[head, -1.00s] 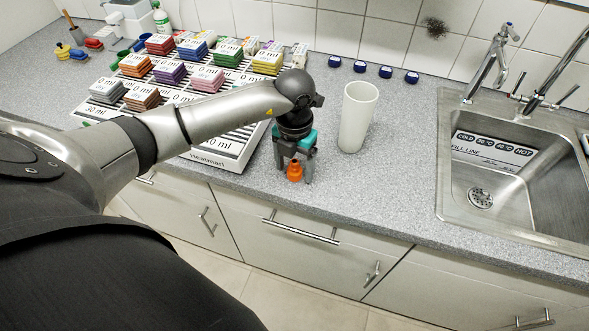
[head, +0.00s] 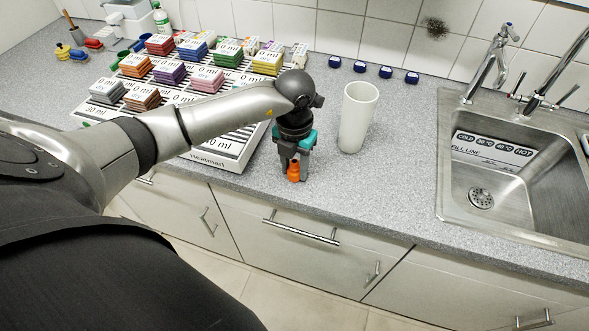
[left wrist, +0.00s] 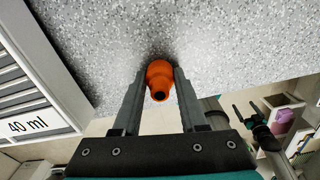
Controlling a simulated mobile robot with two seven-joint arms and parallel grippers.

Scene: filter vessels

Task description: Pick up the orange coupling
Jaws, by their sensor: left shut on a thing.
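The orange coupling (head: 293,171) is on the grey speckled counter near its front edge. It also shows in the left wrist view (left wrist: 159,80), with a dark round opening at its narrow end. My left gripper (head: 294,172) points down at the counter and is shut on the coupling, with one finger on each side of it. In the left wrist view the fingers (left wrist: 158,84) touch it at both sides. I cannot tell whether the coupling is resting on the counter or just above it.
A tall white cylinder (head: 357,118) stands just right of my left gripper. A white rack labelled Heatmart (head: 215,156) with several coloured stacks is at the left. Several small blue-capped items (head: 372,72) line the wall. A steel sink (head: 446,180) is at the right.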

